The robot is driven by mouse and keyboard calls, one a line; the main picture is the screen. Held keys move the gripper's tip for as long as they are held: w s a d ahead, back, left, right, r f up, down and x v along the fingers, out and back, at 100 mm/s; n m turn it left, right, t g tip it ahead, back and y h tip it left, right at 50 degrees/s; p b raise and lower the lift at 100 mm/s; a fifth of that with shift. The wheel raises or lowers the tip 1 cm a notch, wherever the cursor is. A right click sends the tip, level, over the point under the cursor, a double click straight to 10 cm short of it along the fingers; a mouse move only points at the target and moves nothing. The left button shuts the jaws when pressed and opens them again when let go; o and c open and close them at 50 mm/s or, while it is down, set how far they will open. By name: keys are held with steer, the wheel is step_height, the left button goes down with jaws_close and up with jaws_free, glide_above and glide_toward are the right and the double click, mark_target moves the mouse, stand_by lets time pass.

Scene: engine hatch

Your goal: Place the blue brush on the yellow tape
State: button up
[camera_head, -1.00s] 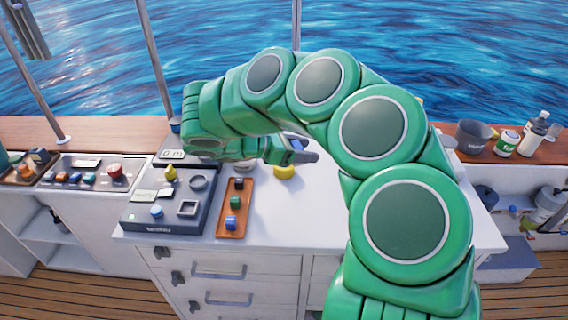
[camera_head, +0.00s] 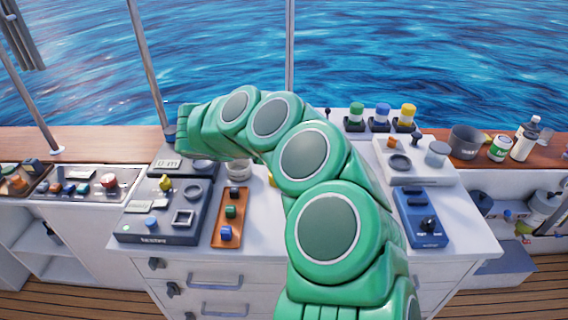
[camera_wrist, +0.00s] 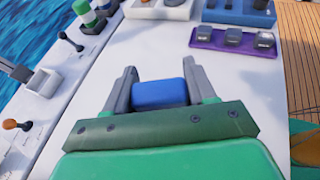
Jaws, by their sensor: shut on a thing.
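The blue brush (camera_wrist: 160,95) shows as a blue block between the two grey fingers of my gripper (camera_wrist: 161,76) in the wrist view. My gripper is shut on it and holds it above the white counter. In the head view my green arm hides both gripper and brush. The yellow tape (camera_head: 271,180) shows in the head view only as a small yellow sliver at the left edge of my arm, on the white counter; the rest is hidden. I cannot see the tape in the wrist view.
An orange tray (camera_head: 229,235) with small blocks and a dark console (camera_head: 150,228) stand left of the tape. A blue switch box (camera_head: 421,217) is at the right. The wrist view shows a purple tray (camera_wrist: 207,38) and bare counter ahead.

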steer(key=shift+w+a+f, duration=0.2)
steer(key=shift+w+f, duration=0.7)
steer(key=shift+f, duration=0.05)
steer(key=shift+w+a+f, duration=0.25)
steer(key=shift+w+f, duration=0.7)
steer(key=shift+f, duration=0.05)
steer(key=shift+w+a+f, duration=0.2)
steer(key=shift+w+f, duration=0.7)
steer(key=shift+f, duration=0.05)
steer(key=shift+w+f, duration=0.3)
steer(key=shift+f, duration=1.6)
steer(key=shift+f, duration=0.1)
steer(key=o, duration=1.1)
